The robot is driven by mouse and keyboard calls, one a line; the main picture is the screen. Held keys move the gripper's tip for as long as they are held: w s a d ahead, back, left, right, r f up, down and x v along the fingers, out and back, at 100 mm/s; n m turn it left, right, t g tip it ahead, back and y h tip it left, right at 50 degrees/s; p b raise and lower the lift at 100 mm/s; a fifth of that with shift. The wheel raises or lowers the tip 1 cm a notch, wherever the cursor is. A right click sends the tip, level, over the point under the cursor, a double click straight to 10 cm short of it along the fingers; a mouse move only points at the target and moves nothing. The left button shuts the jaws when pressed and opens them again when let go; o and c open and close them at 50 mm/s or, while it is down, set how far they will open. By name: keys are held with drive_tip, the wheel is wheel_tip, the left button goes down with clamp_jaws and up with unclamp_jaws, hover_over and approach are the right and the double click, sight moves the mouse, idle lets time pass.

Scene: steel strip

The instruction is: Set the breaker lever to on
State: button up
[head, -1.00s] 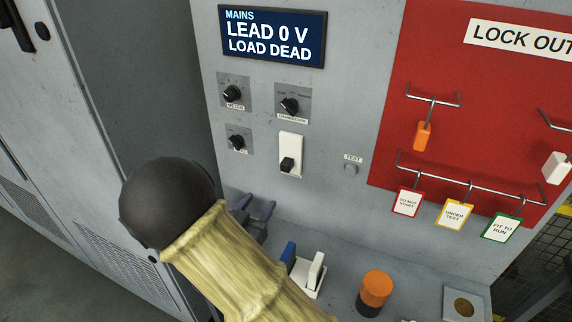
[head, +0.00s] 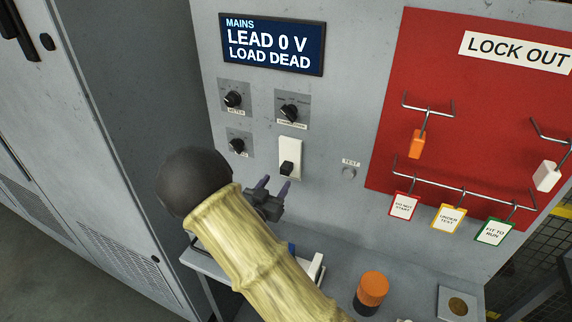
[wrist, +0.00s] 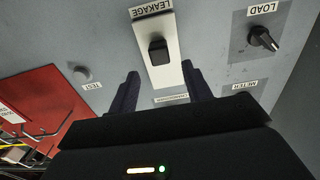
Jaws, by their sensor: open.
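A black lever (head: 287,169) sticks out of the lower part of an upright white plate (head: 291,145) on the grey panel. In the wrist view the lever (wrist: 158,51) shows between and beyond my fingertips, beside a label reading LEAKAGE. My gripper (head: 273,185) is open and empty, just below and left of the lever in the head view. In the wrist view its two dark fingers (wrist: 160,72) point towards the plate, one on each side of it. The fingers appear apart from the lever.
Several rotary knobs (head: 290,111) sit around the plate, with a round test button (head: 349,172) to its right. A display (head: 272,44) reads LEAD 0 V, LOAD DEAD. A red lock-out board (head: 440,60) holds tags. An orange-topped cylinder (head: 372,287) stands on the ledge below.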

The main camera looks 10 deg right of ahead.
sight(284, 171)
drive_tip(key=p+x, duration=0.2)
drive_tip(key=x, duration=0.5)
drive_tip(key=shift+d+r+p, duration=0.1)
drive_tip(key=shift+p, duration=0.2)
drive_tip(key=shift+w+d, duration=0.1)
drive_tip(key=shift+w, duration=0.2)
drive_tip(key=shift+s, duration=0.1)
drive_tip(key=shift+c, duration=0.4)
drive_tip(key=shift+d, duration=0.1)
clamp_jaws()
